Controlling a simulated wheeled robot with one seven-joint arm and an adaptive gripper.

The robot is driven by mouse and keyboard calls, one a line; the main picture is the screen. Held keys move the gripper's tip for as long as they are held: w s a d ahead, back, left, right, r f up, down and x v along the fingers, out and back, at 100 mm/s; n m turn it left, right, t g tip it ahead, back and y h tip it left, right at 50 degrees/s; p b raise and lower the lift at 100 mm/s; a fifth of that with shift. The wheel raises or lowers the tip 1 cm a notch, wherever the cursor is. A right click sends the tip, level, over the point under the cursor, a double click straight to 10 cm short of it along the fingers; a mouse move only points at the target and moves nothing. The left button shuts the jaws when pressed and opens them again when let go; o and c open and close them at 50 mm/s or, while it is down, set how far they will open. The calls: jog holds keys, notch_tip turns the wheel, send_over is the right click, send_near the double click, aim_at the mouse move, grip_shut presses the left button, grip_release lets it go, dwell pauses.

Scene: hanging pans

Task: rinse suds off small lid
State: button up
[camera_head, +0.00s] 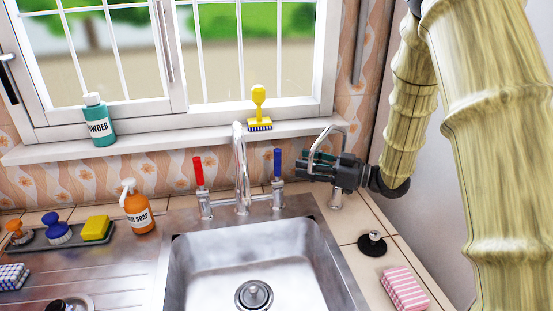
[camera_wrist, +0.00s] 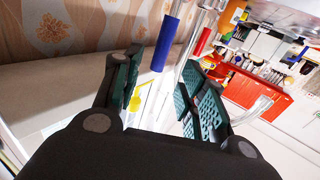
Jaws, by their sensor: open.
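A round metallic piece with a dark knob (camera_head: 72,304), perhaps the small lid, is cut off at the lower left edge, on the drainboard; I cannot make out suds. The steel sink (camera_head: 205,262) is empty, with a drain strainer (camera_head: 254,294). Its tall tap (camera_head: 241,165) stands behind, between a red handle (camera_head: 198,172) and a blue handle (camera_head: 277,163). My gripper (camera_head: 304,169) is open and empty, right of the blue handle and pointing left. In the wrist view the blue handle (camera_wrist: 167,42) shows beyond the open fingers (camera_wrist: 163,88), apart from them.
A small curved spout (camera_head: 326,128) rises close behind my gripper. A black disc with a silver knob (camera_head: 372,244) and a pink striped cloth (camera_head: 404,288) lie at right. Orange soap (camera_head: 137,210), a sponge (camera_head: 96,229) and brushes (camera_head: 57,233) stand at left. The sill holds a powder bottle (camera_head: 98,122) and yellow brush (camera_head: 259,108).

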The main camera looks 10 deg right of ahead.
aim_at(277, 172)
jog(key=p+x, duration=0.1)
jog(key=x, duration=0.8)
grip_shut()
